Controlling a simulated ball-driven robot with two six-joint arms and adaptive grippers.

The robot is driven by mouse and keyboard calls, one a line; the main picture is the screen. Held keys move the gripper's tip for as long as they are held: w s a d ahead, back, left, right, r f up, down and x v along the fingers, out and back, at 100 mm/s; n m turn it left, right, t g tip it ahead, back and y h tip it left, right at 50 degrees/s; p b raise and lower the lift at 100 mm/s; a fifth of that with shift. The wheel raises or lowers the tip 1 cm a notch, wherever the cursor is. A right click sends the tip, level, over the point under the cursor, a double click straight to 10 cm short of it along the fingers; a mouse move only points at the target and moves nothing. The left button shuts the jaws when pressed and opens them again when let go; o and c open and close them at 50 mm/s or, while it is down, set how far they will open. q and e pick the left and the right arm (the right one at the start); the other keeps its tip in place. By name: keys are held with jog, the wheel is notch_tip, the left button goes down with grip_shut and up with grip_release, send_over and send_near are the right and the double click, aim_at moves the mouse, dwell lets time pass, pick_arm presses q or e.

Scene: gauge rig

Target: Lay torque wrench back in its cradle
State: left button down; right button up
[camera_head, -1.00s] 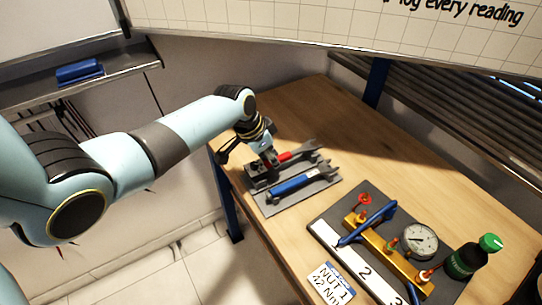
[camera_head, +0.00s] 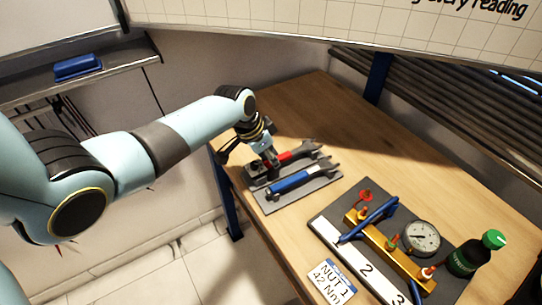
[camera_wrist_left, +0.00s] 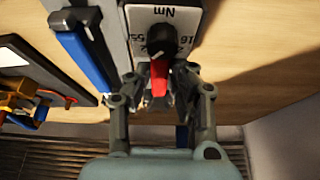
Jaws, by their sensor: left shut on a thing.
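A red-handled wrench (camera_head: 297,154) lies along the far side of a grey cradle tray (camera_head: 272,207), its grey open end pointing right. My left gripper (camera_head: 268,161) is over its near-left end. In the left wrist view the gripper (camera_wrist_left: 160,88) is shut around the red handle (camera_wrist_left: 158,80), close to a black knob (camera_wrist_left: 163,40) on a plate marked Nm. A blue-handled wrench (camera_head: 292,182) lies parallel on the tray's near side; it shows at the left in the wrist view (camera_wrist_left: 82,50). The fingers partly hide the grip and the wrench's seating. My right gripper is out of view.
A dark plate holds a gold block (camera_head: 400,250), a blue tool (camera_head: 368,220) and a round gauge (camera_head: 421,238). A green-capped bottle (camera_head: 474,256) stands right of it. A NUT 1, 42 Nm card (camera_head: 331,282) lies in front. Bench behind the tray is clear.

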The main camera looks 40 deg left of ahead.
pick_arm(q)
jog(key=shift+f, duration=0.1)
jog(key=c, duration=1.1)
grip_release()
jog(key=v, duration=1.2)
